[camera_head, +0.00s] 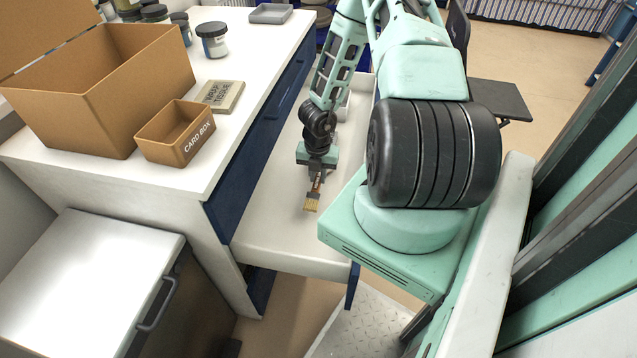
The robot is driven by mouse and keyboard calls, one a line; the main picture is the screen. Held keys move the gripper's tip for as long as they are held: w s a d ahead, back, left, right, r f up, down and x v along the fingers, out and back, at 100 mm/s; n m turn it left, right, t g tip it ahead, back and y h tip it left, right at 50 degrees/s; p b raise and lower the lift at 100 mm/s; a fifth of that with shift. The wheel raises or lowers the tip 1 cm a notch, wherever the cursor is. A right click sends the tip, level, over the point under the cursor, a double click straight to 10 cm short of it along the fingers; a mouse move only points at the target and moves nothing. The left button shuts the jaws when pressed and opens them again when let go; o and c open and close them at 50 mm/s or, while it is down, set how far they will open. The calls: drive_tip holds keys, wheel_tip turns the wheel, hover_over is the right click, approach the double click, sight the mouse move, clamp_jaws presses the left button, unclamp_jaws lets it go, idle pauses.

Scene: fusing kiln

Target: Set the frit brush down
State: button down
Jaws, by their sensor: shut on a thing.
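The frit brush (312,201) has pale tan bristles and an orange-brown handle. It shows in the head view, bristles toward the camera, over the open white drawer (285,245). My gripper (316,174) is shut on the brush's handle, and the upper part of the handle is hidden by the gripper. The brush is over the drawer's bare floor; I cannot tell whether its bristles touch it.
The drawer's near part is clear. A grey-topped cabinet (85,275) stands at lower left.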

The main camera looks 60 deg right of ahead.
sight(318, 179)
drive_tip(key=shift+f+b, duration=0.35)
drive_tip(key=shift+f, duration=1.7)
drive_tip(key=c, duration=1.3)
unclamp_jaws()
drive_tip(key=shift+f, duration=0.1)
wheel_tip(318, 179, up, 12)
drive_tip(key=p, duration=0.3)
drive_tip(key=shift+a, duration=0.1)
drive_tip(key=shift+s, duration=0.1)
